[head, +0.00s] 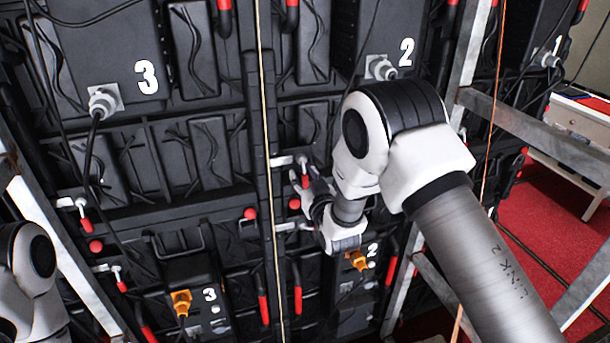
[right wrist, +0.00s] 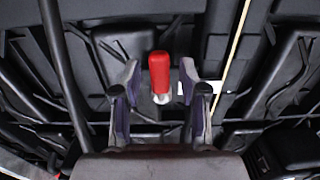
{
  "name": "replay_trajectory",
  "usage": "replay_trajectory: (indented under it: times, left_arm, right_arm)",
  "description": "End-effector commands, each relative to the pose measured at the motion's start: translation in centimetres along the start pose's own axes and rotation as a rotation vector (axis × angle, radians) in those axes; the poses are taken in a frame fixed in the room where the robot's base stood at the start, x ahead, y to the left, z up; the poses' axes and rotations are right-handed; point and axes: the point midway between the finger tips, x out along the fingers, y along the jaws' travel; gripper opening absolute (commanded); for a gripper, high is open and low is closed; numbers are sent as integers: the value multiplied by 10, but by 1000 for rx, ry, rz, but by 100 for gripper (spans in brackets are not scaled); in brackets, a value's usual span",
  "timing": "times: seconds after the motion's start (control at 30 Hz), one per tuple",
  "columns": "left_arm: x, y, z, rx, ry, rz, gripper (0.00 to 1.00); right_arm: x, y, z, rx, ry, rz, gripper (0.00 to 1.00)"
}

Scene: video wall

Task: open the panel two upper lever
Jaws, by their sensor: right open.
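The panel two upper lever has a pale bracket and pivot (head: 302,160) in the head view, just left of my right arm. Its red handle (right wrist: 159,72) stands upright in the right wrist view, in the gap between the fingertips, with visible space on both sides. My right gripper (head: 305,179) is open at the lever; it also shows in the right wrist view (right wrist: 158,85). In the head view its fingers hide most of the handle. Panel two carries a white number 2 (head: 406,52). My left arm shows at the left edge, but its gripper is out of view.
A red ball knob (head: 294,203) sits just below the lever. A lower lever (head: 285,227) and an orange connector (head: 357,261) are below it. A thin yellow cable (head: 264,100) hangs left of the lever. A metal frame (head: 465,50) stands to the right.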

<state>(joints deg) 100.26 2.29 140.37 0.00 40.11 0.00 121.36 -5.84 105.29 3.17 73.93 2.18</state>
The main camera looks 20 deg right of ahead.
Motion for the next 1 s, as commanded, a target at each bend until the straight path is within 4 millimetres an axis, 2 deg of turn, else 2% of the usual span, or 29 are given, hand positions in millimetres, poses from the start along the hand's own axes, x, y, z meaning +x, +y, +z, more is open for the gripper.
replay_trajectory:
  times: [0.07, 0.1, 0.17, 0.2, 0.67, 1.0]
  left_arm:
    - [0, 0, 0, 0, 0, 0, 66]
    - [0, 0, 0, 0, 0, 0, 66]
    - [0, 0, 0, 0, 0, 0, 66]
    - [0, 0, 0, 0, 0, 0, 66]
    - [6, 0, 0, 0, 0, 0, 66]
    - [29, 0, 0, 0, 0, 0, 66]
  right_arm:
    - [0, 0, 0, 0, 0, 0, 39]
    - [0, 0, 0, 0, 0, 0, 25]
    - [0, 0, 0, 0, 0, 0, 4]
    - [0, 0, 0, 0, 0, 0, 0]
    - [0, 2, 1, -41, 1, 1, 0]
    - [0, 9, 2, -248, 4, 0, 0]
